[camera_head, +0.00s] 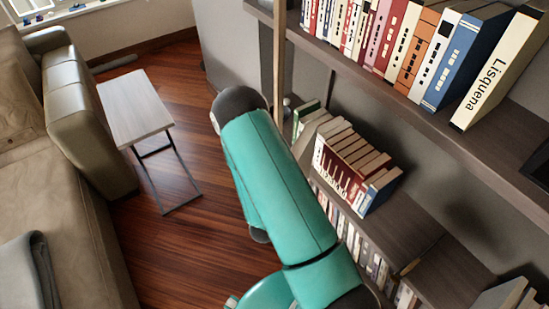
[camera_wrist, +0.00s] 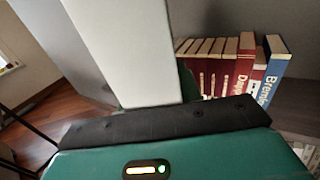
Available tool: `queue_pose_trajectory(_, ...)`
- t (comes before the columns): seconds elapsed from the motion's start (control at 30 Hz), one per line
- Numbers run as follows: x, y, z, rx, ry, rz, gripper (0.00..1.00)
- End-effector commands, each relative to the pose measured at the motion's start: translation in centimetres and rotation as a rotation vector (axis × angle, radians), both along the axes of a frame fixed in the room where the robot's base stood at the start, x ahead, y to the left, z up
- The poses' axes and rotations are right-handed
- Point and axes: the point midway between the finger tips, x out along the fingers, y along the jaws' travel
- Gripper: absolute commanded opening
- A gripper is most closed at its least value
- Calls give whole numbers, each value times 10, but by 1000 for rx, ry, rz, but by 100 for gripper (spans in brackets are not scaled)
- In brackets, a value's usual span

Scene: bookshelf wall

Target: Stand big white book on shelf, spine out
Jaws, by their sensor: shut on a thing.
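The big white book (camera_wrist: 125,50) fills the upper middle of the wrist view, with a plain pale face or edge and no lettering that I can see. My gripper (camera_wrist: 155,112) is shut on it, and the book rises tilted from the dark jaw bar. The book's lower end is hidden by the gripper. In the wrist view the book is left of a row of red and blue books (camera_wrist: 225,65) and covers part of the view there. In the head view my arm hides the gripper, and I cannot make out the held book.
The lower shelf (camera_head: 405,225) holds the red and blue row (camera_head: 350,170), with bare board to its right. The upper shelf (camera_head: 430,125) carries a full row ending in a cream book marked Lisquena (camera_head: 500,70). A small side table (camera_head: 137,105) and sofa (camera_head: 75,200) stand left.

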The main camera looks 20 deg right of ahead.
Motion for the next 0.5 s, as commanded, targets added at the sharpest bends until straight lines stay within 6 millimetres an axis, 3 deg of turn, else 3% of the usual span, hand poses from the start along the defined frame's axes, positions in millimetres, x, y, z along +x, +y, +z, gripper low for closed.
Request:
queue_pose_trajectory(0.2,-56,-33,-40,-10,2,-152,0)
queue_pose_trajectory(0.5,-143,-68,-81,-10,3,-344,0)
